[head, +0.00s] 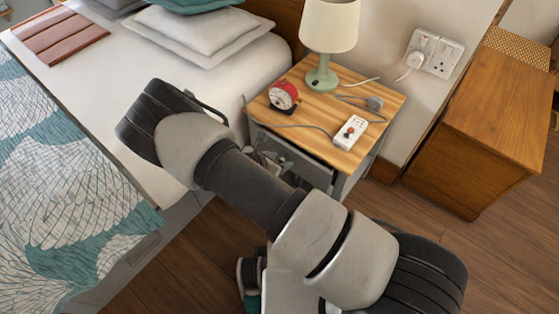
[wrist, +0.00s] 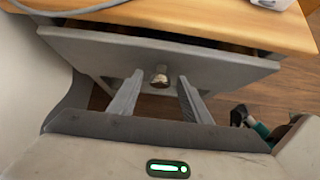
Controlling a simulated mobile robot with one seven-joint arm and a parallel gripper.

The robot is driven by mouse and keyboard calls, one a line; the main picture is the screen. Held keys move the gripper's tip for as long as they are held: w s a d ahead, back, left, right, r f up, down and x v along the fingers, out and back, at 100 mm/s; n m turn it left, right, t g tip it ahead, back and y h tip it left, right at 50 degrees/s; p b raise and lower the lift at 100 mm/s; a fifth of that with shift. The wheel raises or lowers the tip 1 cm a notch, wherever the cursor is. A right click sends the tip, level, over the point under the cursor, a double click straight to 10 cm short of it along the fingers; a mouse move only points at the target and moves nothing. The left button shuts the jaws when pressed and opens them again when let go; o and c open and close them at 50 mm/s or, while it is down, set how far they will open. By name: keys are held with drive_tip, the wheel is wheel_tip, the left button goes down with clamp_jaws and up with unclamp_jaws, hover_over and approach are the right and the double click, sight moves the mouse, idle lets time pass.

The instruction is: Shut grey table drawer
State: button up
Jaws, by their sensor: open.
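The grey bedside table (head: 360,168) with a wooden top stands beside the bed in the head view. Its grey drawer (head: 308,165) is partly hidden behind my arm. In the wrist view the drawer front (wrist: 110,52) shows, with a dark gap between it and the wooden top, so it stands a little open. A round metal knob (wrist: 159,76) is on the drawer front. My gripper (wrist: 158,92) is open, its two fingers pointing at the drawer front, one on each side of the knob. I cannot tell if they touch it.
On the wooden top (head: 368,105) stand a green lamp (head: 322,75), a red alarm clock (head: 284,95) and a white power strip (head: 350,131) with cables. The bed (head: 170,75) is close on the left. A wooden cabinet (head: 480,120) stands right. Floor is free at the lower right.

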sight(287, 152)
clamp_jaws()
drive_tip(key=w+d, duration=0.1)
drive_tip(key=w+d+b, duration=0.1)
drive_tip(key=w, duration=0.1)
drive_tip(key=shift+w+d, duration=0.2)
drive_tip(key=shift+d, duration=0.1)
drive_tip(key=shift+w+d+r, duration=0.1)
drive_tip(key=shift+w, duration=0.05)
unclamp_jaws()
drive_tip(key=p+v, duration=0.4)
drive_tip(key=v, duration=1.3)
drive_tip(key=shift+s, duration=0.2)
